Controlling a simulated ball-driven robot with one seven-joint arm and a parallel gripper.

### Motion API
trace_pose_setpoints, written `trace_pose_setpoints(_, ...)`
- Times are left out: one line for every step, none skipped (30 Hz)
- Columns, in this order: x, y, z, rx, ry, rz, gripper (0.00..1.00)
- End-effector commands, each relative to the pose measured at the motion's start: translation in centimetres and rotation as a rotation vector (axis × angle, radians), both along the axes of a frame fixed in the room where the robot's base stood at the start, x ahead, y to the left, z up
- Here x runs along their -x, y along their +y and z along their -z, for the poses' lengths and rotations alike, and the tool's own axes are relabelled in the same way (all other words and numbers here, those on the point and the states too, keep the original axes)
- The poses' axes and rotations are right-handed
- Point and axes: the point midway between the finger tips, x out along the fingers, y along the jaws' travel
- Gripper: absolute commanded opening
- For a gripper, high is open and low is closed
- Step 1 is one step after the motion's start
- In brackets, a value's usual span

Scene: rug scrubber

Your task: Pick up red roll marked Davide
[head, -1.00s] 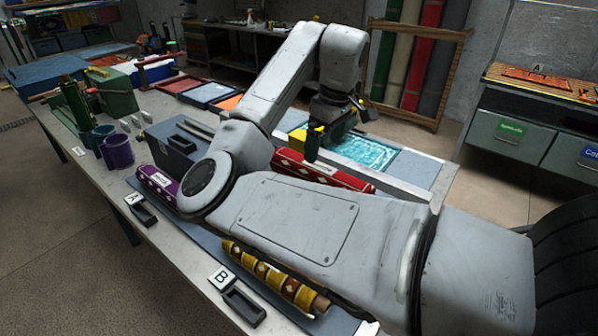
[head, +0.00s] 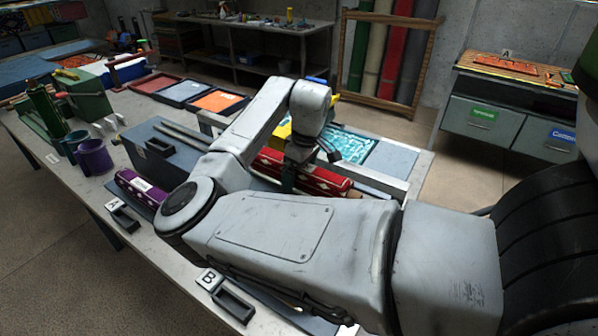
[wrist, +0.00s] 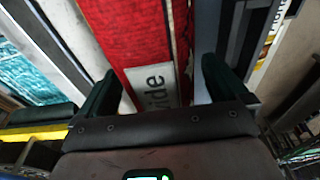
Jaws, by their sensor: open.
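The red roll (head: 322,180) with white diamond marks lies on the worktable, partly hidden behind my arm in the head view. In the wrist view the red roll (wrist: 122,40) runs up from between my fingers. Its pale label (wrist: 153,88) shows the letters "ide"; the rest is cut off by my gripper. My gripper (wrist: 160,85) is open, with one dark green finger to each side of the label. In the head view my gripper (head: 290,180) is low at the roll, mostly hidden. I cannot tell whether the fingers touch it.
A purple roll (head: 136,184) lies at the table's left, near tray A (head: 124,218). Tray B (head: 233,304) is at the front edge. A teal patterned panel (head: 350,146) lies behind the red roll.

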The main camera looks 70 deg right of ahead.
Motion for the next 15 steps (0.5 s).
trace_pose_setpoints(-0.02,0.01,0.14,-0.001,0.0,0.0,1.0)
trace_pose_setpoints(-0.03,0.01,0.19,-0.001,0.0,0.0,1.0)
trace_pose_setpoints(-0.03,0.01,0.21,-0.001,0.0,0.0,1.0)
trace_pose_setpoints(-0.03,0.0,0.21,0.0,0.0,0.0,1.0)
trace_pose_setpoints(-0.03,0.0,0.2,0.0,0.0,0.0,1.0)
trace_pose_setpoints(-0.03,0.0,0.19,0.0,0.0,0.0,1.0)
trace_pose_setpoints(-0.03,0.0,0.19,0.0,0.0,0.0,0.99)
trace_pose_setpoints(-0.03,0.0,0.19,0.0,0.0,0.0,0.96)
trace_pose_setpoints(-0.03,0.0,0.18,0.0,0.0,0.0,0.92)
trace_pose_setpoints(-0.03,0.0,0.17,0.0,0.0,0.0,0.89)
trace_pose_setpoints(-0.04,0.0,0.17,0.0,0.0,0.0,0.87)
trace_pose_setpoints(-0.03,-0.01,0.16,0.0,-0.001,0.0,0.83)
trace_pose_setpoints(-0.03,-0.01,0.16,0.0,-0.001,0.0,0.8)
trace_pose_setpoints(-0.03,-0.01,0.16,0.0,-0.001,0.0,0.77)
trace_pose_setpoints(-0.03,-0.01,0.15,0.0,-0.001,0.0,0.73)
